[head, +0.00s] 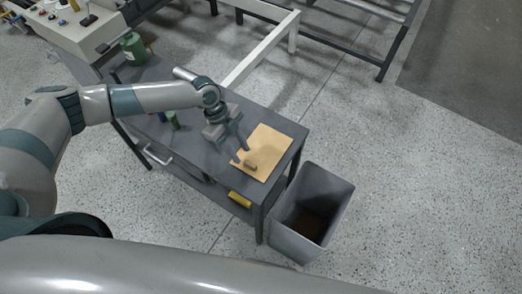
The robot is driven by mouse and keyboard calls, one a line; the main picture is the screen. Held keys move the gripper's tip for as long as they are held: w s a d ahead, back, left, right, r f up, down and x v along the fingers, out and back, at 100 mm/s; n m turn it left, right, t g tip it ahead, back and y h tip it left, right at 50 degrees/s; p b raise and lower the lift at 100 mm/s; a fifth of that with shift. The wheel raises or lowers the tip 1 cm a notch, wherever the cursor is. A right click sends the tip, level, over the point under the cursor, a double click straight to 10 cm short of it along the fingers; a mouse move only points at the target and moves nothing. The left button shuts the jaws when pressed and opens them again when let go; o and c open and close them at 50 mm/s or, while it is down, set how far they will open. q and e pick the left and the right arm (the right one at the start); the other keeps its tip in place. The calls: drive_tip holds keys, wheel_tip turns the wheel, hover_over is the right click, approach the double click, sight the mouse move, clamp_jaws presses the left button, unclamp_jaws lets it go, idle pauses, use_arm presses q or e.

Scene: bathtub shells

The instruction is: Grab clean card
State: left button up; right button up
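A flat tan card (270,146) lies on the right end of the dark grey table (190,158). A small brown object (251,165) rests on or just above the card's near-left part; it is too small to identify. I cannot tell whether the fingers touch the card. My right gripper is not in view.
A grey open bin (314,212) stands on the floor beside the table's right end. Small green and blue items (171,119) and a green canister (134,48) stand further left. A yellow object (240,199) is on the lower shelf. Metal frames stand behind; floor at right is clear.

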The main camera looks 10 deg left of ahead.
sight(246, 161)
use_arm(q)
drive_tip(key=shift+s+d+f+p, duration=0.25)
drive_tip(key=shift+d+f+p, duration=0.15)
drive_tip(key=shift+f, duration=0.2)
drive_tip(key=shift+s+d+f+p, duration=0.2)
drive_tip(key=shift+d+f+p, duration=0.2)
drive_tip(key=shift+f, duration=0.2)
drive_tip(key=shift+d+f, duration=0.1)
drive_tip(key=shift+f, duration=0.4)
clamp_jaws()
